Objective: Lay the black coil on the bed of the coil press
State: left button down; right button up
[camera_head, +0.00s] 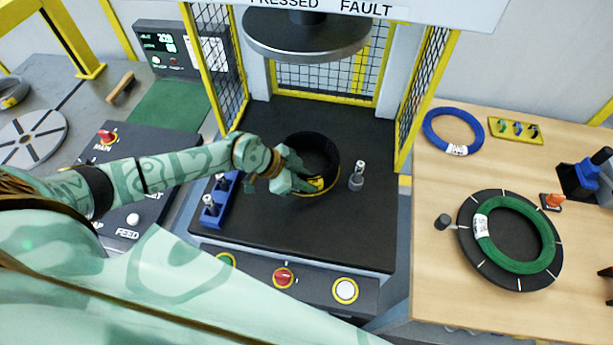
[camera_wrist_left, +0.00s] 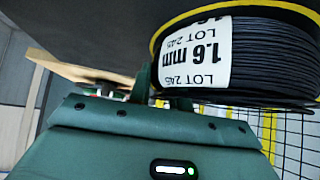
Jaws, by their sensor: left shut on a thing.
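The black coil (camera_head: 322,145) is a dark ring with a yellow edge, over the middle of the black bed (camera_head: 330,238) of the coil press. I cannot tell whether it rests on the bed or is held just above it. My left gripper (camera_head: 306,184) is shut on the coil's near left side. In the left wrist view the coil (camera_wrist_left: 275,52) fills the upper right, with a white label reading 1.6 mm LOT 245. The gripper's fingertips are partly hidden behind the coil there. My right gripper is not in view.
The round press plate (camera_head: 306,38) hangs above the bed's back. A metal peg (camera_head: 357,178) stands right of the coil; a blue peg holder (camera_head: 216,205) stands left. Yellow-framed mesh guards (camera_head: 425,85) flank the press. A wooden table (camera_head: 435,290) carries blue (camera_head: 430,122) and green (camera_head: 484,240) coils.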

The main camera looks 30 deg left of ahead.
pick_arm(q)
jog(key=shift+r, duration=0.15)
jog(key=c, duration=1.3)
grip_release()
jog(key=shift+s, duration=0.1)
jog(key=p+v, duration=0.3)
jog(key=v, duration=0.9)
jog(key=shift+d, duration=0.15)
